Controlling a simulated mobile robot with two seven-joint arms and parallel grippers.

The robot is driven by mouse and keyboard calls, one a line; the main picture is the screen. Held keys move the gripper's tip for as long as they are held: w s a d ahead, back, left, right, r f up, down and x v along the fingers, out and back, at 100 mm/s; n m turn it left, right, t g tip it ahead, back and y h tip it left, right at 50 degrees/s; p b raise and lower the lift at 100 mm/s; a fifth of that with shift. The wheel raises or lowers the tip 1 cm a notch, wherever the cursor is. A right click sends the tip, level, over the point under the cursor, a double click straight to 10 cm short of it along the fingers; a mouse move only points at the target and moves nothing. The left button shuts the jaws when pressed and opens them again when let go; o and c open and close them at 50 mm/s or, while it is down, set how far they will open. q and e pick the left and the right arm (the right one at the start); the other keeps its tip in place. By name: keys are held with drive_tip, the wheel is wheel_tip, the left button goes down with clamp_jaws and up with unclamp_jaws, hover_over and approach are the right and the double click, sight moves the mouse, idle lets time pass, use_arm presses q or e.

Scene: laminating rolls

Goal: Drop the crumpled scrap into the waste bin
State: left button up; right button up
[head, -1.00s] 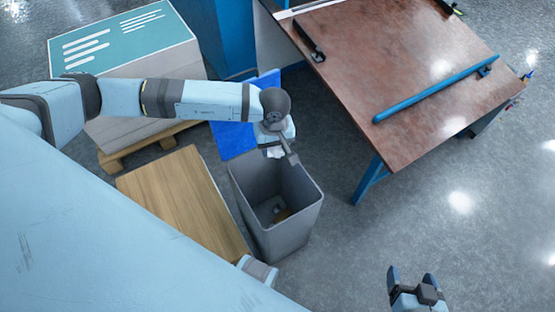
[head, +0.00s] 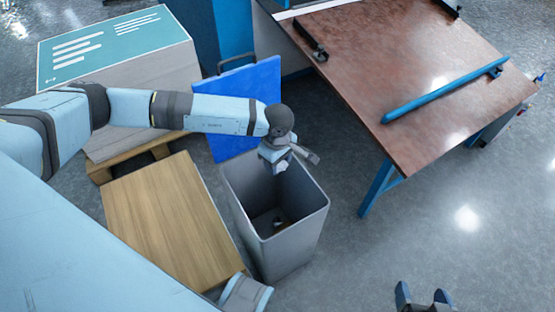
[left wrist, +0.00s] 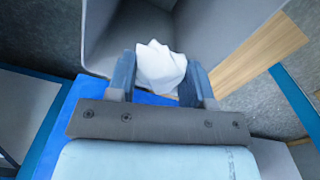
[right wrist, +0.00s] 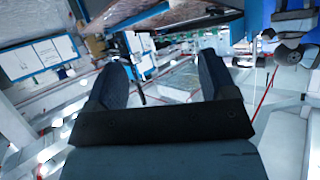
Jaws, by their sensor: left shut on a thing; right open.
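The crumpled scrap (left wrist: 160,67) is a white wad between the two fingers of my left gripper (left wrist: 160,78) in the left wrist view. In the head view the scrap (head: 280,166) shows small and white below my left gripper (head: 284,163), at the back rim of the waste bin. The waste bin (head: 292,246) is a tall grey open box on the floor; a few small bits lie inside at its bottom. Its grey wall also shows in the left wrist view (left wrist: 220,25). My right gripper (head: 424,297) is open and empty at the bottom edge, right of the bin.
A wooden-topped low box (head: 170,220) stands left of the bin. A blue panel (head: 240,100) leans behind it. A stack with a teal-labelled top (head: 110,45) is at the back left. A brown worktable (head: 400,60) with a blue bar (head: 440,92) stands at the right.

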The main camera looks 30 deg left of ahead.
use_arm(q)
wheel_tip(320, 180, down, 3)
drive_tip(key=shift+f+b, duration=0.1)
drive_tip(key=shift+b, duration=0.6)
drive_tip(key=o, duration=1)
drive_tip(key=shift+c, duration=0.2)
use_arm(e)
drive_tip(key=shift+w+a+r+t+y, duration=0.25)
drive_tip(key=shift+w+a+r+t, duration=0.15)
drive_tip(key=shift+r, duration=0.25)
drive_tip(key=shift+w+a+r+t+y, duration=0.25)
drive_tip(key=shift+a+r+t, duration=0.15)
drive_tip(key=shift+r, duration=0.2)
use_arm(q)
wheel_tip(320, 180, up, 13)
drive_tip(key=shift+f+p, duration=0.1)
drive_tip(key=shift+p, duration=1.15)
drive_tip(key=shift+r, duration=0.45)
use_arm(e)
drive_tip(key=d+f+g, duration=0.1)
drive_tip(key=s+f+h, duration=0.1)
drive_tip(key=shift+s+d+f+g, duration=0.2)
drive_tip(key=shift+d+f+g, duration=0.15)
drive_tip(key=shift+g, duration=0.05)
drive_tip(key=shift+r, duration=0.1)
